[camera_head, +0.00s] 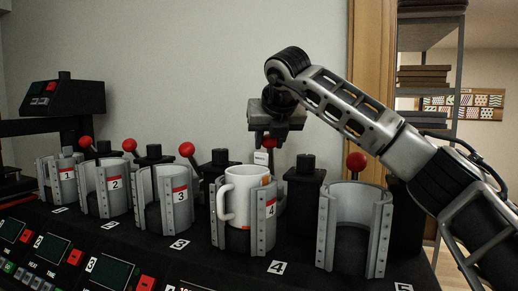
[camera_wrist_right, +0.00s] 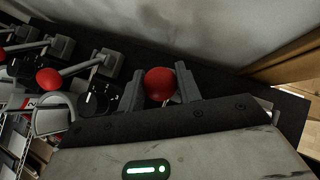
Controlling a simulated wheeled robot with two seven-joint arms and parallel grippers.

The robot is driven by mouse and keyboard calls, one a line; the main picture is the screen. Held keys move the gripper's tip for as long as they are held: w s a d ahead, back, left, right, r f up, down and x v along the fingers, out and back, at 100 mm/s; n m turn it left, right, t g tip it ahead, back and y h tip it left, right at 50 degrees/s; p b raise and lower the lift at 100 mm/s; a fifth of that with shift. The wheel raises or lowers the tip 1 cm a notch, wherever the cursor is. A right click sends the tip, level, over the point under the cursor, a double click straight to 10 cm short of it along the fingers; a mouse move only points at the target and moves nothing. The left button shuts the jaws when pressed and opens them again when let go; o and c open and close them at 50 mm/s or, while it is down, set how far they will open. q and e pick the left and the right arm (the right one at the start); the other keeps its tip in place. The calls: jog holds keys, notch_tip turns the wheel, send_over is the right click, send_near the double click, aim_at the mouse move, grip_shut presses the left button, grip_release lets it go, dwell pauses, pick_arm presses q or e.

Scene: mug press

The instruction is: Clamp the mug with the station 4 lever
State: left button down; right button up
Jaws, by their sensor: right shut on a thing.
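The white mug (camera_head: 238,190) stands upright in the grey curved clamp of station 4 (camera_head: 262,228). Its handle sticks out through the front gap, to the left. My right gripper (camera_head: 269,139) is behind and above the mug, shut on the red ball knob (camera_wrist_right: 160,84) of the station 4 lever. In the right wrist view the knob sits between the two fingers. The lever shaft is mostly hidden by the gripper and the mug. I cannot tell how tightly the clamp sits around the mug. My left gripper is not in view.
Empty clamps of station 3 (camera_head: 166,205) and station 5 (camera_head: 350,228) stand on either side, with the station 5 red knob (camera_head: 356,161) close to my right arm. Stations 1 and 2 are further left. A wall is behind, with a metal shelf (camera_head: 428,75) at right.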

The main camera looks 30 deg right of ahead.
jog(key=shift+w+d, duration=0.15)
jog(key=shift+d, duration=0.25)
jog(key=shift+w+d+r, duration=0.1)
jog(key=shift+w+d, duration=0.85)
jog(key=shift+d, duration=0.1)
jog(key=o, duration=0.7)
jog(key=shift+w+d, duration=0.1)
jog(key=shift+d, duration=0.05)
